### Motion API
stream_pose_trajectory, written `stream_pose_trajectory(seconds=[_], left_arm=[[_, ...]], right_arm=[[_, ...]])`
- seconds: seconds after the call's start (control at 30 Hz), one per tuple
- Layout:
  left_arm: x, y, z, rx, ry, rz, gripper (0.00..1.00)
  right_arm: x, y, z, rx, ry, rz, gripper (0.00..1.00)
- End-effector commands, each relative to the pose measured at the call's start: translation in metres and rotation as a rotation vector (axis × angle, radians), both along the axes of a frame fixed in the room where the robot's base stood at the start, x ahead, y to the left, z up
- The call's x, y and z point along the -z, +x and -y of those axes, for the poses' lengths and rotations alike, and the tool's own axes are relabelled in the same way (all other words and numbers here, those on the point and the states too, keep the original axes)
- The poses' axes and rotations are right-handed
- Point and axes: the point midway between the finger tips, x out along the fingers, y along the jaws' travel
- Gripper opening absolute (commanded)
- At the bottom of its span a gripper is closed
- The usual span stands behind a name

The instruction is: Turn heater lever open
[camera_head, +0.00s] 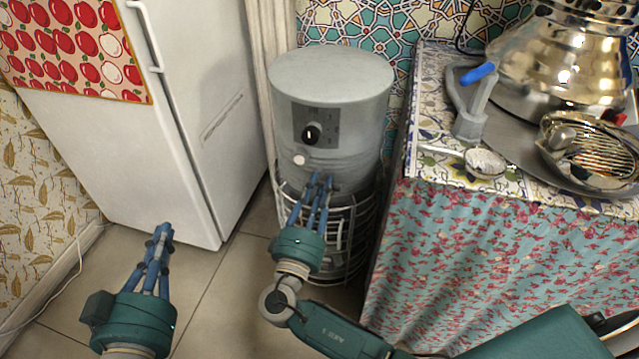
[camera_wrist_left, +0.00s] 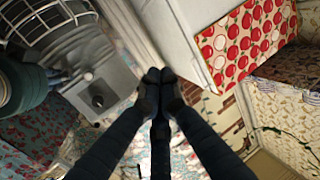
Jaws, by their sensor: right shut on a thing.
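The heater (camera_head: 330,85) is a grey cylinder over a wire cage, with a black knob (camera_head: 311,134) on a dark panel and a small white round part (camera_head: 299,160) below. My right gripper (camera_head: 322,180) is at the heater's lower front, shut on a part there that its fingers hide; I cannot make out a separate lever. My left gripper (camera_head: 161,232) is shut and empty, in front of the fridge and apart from the heater. In the left wrist view its fingertips (camera_wrist_left: 158,76) are together; the heater (camera_wrist_left: 115,80) and its knob (camera_wrist_left: 98,101) show at left.
A white fridge (camera_head: 120,130) stands left of the heater. At right is a table with a floral cloth (camera_head: 470,270), close beside the heater. Tiled floor (camera_head: 225,300) is free between the grippers.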

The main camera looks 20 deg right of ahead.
Motion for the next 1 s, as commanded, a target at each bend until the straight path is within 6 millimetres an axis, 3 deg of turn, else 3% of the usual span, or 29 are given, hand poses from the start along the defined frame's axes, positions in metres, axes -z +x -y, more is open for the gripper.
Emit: stream_pose_trajectory(seconds=[0.1,0.3,0.7,0.73,0.8,1.0], left_arm=[[0.018,-0.003,-0.003,-0.005,0.021,-0.079,0.00],[0.034,-0.007,-0.007,-0.010,0.037,-0.146,0.00],[0.037,-0.008,-0.007,-0.011,0.040,-0.158,0.00],[0.037,-0.008,-0.007,-0.011,0.040,-0.158,0.00],[0.037,-0.008,-0.007,-0.011,0.040,-0.158,0.00],[0.037,-0.008,-0.007,-0.012,0.040,-0.158,0.00]], right_arm=[[0.002,-0.001,-0.001,-0.002,-0.031,-0.029,0.00],[0.003,-0.001,-0.001,-0.003,-0.058,-0.048,0.00],[0.003,-0.001,-0.001,-0.002,-0.064,-0.052,0.00],[0.003,-0.001,-0.001,-0.002,-0.064,-0.052,0.22],[0.003,-0.001,-0.001,-0.002,-0.064,-0.052,0.36],[0.001,-0.001,-0.001,-0.002,-0.063,-0.047,0.39]])
